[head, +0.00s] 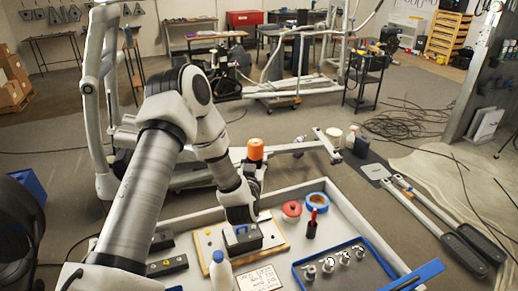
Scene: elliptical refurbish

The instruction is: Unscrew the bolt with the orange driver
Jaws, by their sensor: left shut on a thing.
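My left gripper (258,174) is shut on the orange driver (255,149). The driver stands roughly upright, its orange handle on top, beside the white frame (300,148) of the elliptical. My left arm comes in from the left and hides part of the frame behind it. The driver's tip is hidden by the gripper. I cannot make out the bolt, nor whether the driver touches it. My right gripper is not in view.
A light-walled workbench tray (360,222) lies in front. Detached elliptical arms (430,215) lie on the floor at right.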

